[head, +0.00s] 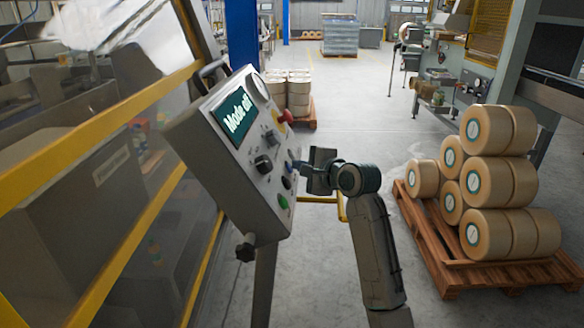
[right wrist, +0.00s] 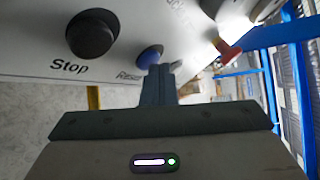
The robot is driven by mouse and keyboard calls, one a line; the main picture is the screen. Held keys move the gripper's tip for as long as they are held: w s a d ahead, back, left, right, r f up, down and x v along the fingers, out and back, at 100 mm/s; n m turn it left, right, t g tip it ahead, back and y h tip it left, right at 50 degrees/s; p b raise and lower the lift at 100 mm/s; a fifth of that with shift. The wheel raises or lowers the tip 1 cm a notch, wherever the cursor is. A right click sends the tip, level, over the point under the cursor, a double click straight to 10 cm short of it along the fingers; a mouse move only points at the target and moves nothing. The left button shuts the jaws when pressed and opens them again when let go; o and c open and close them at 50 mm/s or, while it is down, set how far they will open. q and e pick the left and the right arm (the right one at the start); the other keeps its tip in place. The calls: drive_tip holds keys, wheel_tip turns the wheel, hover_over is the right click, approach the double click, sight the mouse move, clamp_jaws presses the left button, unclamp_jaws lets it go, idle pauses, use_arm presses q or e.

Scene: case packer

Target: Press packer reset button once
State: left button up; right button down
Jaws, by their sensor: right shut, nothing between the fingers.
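The packer's control panel (head: 232,170) is a tilted grey box on a post, in the middle of the head view. In the right wrist view the blue reset button (right wrist: 150,55) shows on the panel, beside a label that reads "Reset" in part. My right gripper (head: 298,167) is shut and empty, at the panel's right side. Its fingertips (right wrist: 160,70) overlap the lower right edge of the blue button in the right wrist view. I cannot tell whether they touch it or whether it is pressed in. My left gripper is not in view.
A black Stop button (right wrist: 92,34) is left of the blue one. The panel also has a screen (head: 234,113), a red knob (head: 286,116) and a green button (head: 283,202). A yellow-framed machine guard (head: 100,130) stands left. Rolls on a pallet (head: 425,245) stand right.

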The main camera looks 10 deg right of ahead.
drive_tip(key=shift+s+d+r+p, duration=0.25)
drive_tip(key=shift+d+r+p, duration=0.15)
drive_tip(key=shift+d+p, duration=0.35)
drive_tip(key=shift+a, duration=0.1)
drive_tip(key=d+p, duration=0.1)
drive_tip(key=s+d+r+p, duration=0.1)
drive_tip(key=d+r+p, duration=0.1)
drive_tip(key=d, duration=0.1)
drive_tip(key=shift+s+r+p, duration=0.15)
drive_tip(key=shift+r+p, duration=0.1)
drive_tip(key=shift+p, duration=0.05)
idle(0.4)
